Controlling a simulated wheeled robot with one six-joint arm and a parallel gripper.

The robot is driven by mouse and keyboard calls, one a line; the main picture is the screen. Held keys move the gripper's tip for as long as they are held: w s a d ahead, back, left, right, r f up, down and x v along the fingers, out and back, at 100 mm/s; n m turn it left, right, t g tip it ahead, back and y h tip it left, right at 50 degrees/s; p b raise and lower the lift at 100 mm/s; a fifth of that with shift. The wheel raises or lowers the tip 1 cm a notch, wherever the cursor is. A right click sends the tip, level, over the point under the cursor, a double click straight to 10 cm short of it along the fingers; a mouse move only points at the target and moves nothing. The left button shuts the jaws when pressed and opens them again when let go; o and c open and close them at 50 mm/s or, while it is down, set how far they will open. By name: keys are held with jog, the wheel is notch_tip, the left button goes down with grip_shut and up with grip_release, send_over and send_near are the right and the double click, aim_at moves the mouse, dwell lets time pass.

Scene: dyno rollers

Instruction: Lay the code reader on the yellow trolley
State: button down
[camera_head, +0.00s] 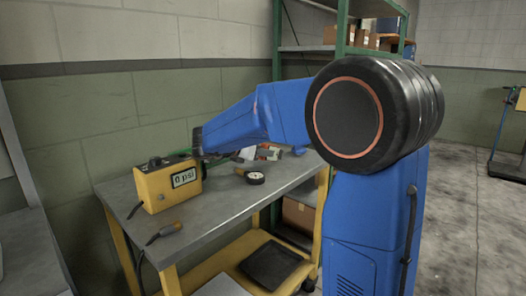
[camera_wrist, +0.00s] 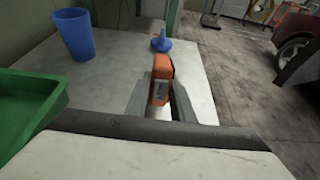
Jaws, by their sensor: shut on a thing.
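The code reader seems to be the orange and dark device (camera_wrist: 161,75) in the wrist view. My gripper (camera_wrist: 160,98) has its two grey fingers on either side of it and is shut on it. In the head view my blue arm reaches left over a grey-topped bench with a yellow frame (camera_head: 219,207); the fingers and the device are hidden there. A trolley with a yellow upper part (camera_head: 521,98) and dark base is cut off at the right edge. I cannot tell for sure which is the yellow trolley.
The wrist view shows a green bin (camera_wrist: 30,105), a blue cup (camera_wrist: 72,34) and a blue funnel-like piece (camera_wrist: 161,42). A red car (camera_wrist: 299,48) is beyond open floor.

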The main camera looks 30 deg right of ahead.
jog(key=c, duration=1.5)
grip_release()
jog(key=shift+o, duration=0.2)
jog(key=shift+a, duration=0.1)
jog(key=v, duration=1.7)
jog(key=shift+a+r, duration=0.1)
jog(key=shift+r, duration=0.1)
jog(key=s+a+r, duration=0.2)
jog(key=a+r, duration=0.3)
jog(key=r, duration=0.2)
